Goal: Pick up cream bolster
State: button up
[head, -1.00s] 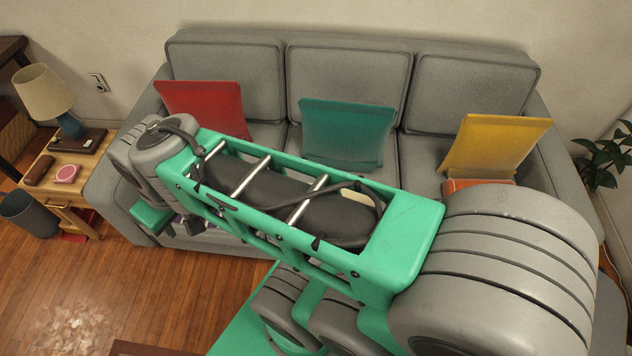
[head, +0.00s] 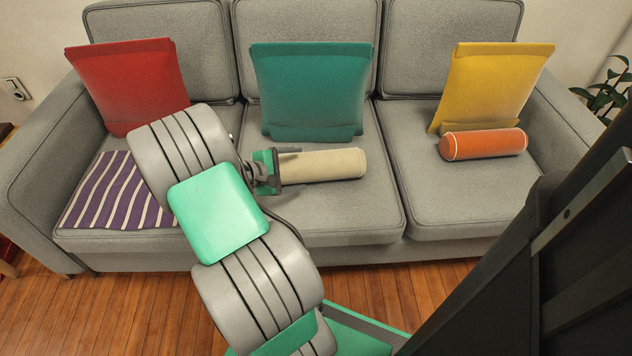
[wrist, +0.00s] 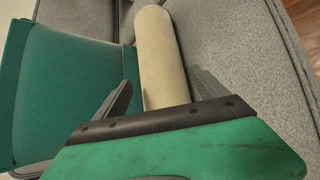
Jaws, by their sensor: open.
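The cream bolster (head: 325,165) lies on its side on the middle seat of the grey sofa, in front of the teal cushion (head: 312,88). In the head view my gripper (head: 289,171) is at the bolster's left end, with its fingers pointing right along the bolster. In the wrist view the bolster (wrist: 160,60) runs away from between the two spread fingers of my gripper (wrist: 160,92). The fingers are open. The bolster's near end is partly hidden behind the gripper's palm. I cannot tell whether the fingers touch it.
A red cushion (head: 128,84) and a striped purple cloth (head: 112,195) are on the left seat. A yellow cushion (head: 492,82) and an orange bolster (head: 484,144) are on the right seat. The sofa's front edge (head: 330,238) lies before the bolster.

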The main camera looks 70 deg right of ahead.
aim_at(307, 167)
jog(key=b+x, duration=0.3)
jog(key=x, duration=0.3)
jog(key=shift+s+d+f+b, duration=0.2)
jog(key=shift+f+b, duration=0.1)
jog(key=shift+f, duration=0.1)
jog(key=shift+d, duration=0.25)
jog(key=c, duration=1.2)
jog(key=shift+c, duration=0.5)
jog(key=shift+r, duration=0.2)
